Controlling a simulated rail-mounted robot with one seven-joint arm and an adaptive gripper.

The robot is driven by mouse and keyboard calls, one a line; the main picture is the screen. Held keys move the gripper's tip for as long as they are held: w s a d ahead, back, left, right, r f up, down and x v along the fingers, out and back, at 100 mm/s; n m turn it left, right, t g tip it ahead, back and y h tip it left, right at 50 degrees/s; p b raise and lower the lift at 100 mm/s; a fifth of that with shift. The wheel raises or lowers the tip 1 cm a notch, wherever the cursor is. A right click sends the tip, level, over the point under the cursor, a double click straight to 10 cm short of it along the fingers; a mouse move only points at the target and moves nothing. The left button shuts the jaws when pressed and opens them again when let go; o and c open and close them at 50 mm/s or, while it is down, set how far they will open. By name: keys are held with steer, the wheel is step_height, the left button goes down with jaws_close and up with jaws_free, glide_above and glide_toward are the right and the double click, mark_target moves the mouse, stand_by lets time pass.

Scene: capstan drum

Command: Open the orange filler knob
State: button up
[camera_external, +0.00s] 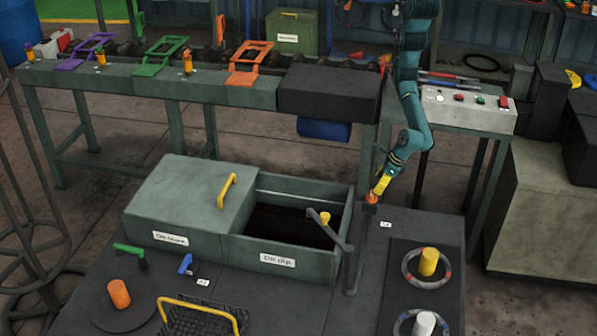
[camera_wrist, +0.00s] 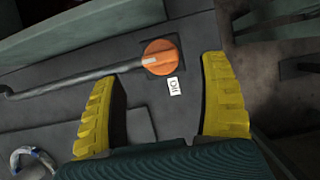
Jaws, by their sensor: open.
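The orange filler knob (camera_wrist: 160,57) is a round dial with a pale mark on its left side, set on a dark square base on the grey bench top. A small white label (camera_wrist: 174,86) lies just below it in the wrist view. My gripper (camera_wrist: 165,95) has its two yellow fingers wide apart and empty, with the knob beyond the gap between them, not touched in that view. In the outside view my gripper (camera_external: 381,184) points down just above the knob (camera_external: 371,198), and its fingers partly overlap it.
A grey pipe (camera_wrist: 70,83) runs left from the knob. A green bin (camera_external: 290,263) with a sliding lid (camera_external: 190,195) and a lever with a yellow knob (camera_external: 325,218) stand left of my gripper. Two ringed dials, one yellow (camera_external: 429,262) and one white (camera_external: 424,324), lie in front. A control panel (camera_external: 470,110) stands behind.

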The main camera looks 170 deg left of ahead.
mark_target(372, 193)
steer(key=b+x, duration=0.1)
steer(key=x, duration=0.4)
steer(key=shift+d+f+b, duration=0.1)
steer(key=shift+f+b, duration=0.15)
steer(key=shift+b, duration=0.05)
steer(key=c, duration=1.2)
